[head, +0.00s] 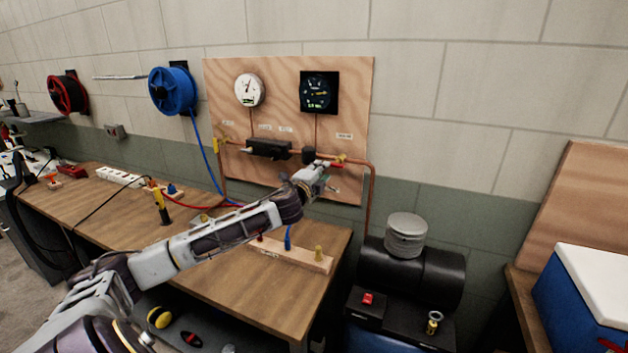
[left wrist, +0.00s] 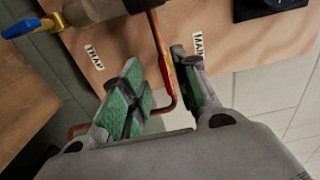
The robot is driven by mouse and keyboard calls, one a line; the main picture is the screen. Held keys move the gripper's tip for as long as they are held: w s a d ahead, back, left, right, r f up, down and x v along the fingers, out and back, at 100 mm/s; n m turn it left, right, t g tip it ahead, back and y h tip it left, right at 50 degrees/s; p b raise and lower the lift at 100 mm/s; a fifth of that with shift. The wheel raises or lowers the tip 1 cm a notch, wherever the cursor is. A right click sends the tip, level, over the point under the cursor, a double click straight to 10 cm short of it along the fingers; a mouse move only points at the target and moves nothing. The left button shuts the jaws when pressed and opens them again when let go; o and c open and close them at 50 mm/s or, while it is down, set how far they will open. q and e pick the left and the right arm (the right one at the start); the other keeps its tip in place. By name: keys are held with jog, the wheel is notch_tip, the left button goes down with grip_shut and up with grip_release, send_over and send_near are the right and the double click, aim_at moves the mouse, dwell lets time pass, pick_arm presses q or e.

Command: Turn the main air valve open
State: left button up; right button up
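The main air valve (head: 336,163) is on the copper pipe at the lower right of the plywood board (head: 225,85), its red lever lying roughly along the pipe. In the left wrist view the red lever (left wrist: 166,72) shows between the fingers, near a label reading MAIN. My left gripper (head: 322,178) is at the valve. In the left wrist view its green-padded fingers (left wrist: 162,88) are apart, one on each side of the lever. I cannot tell whether either pad touches it. My right gripper is not in view.
A white gauge (head: 249,90) and a dark gauge (head: 319,92) hang on the board. A black compressor (head: 425,275) stands right of the wooden bench (head: 250,305). A blue hose reel (head: 172,90) is on the wall.

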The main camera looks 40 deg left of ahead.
pick_arm(q)
jog(key=shift+v, duration=2.65)
jog(key=shift+d, duration=0.1)
jog(key=shift+f, duration=0.1)
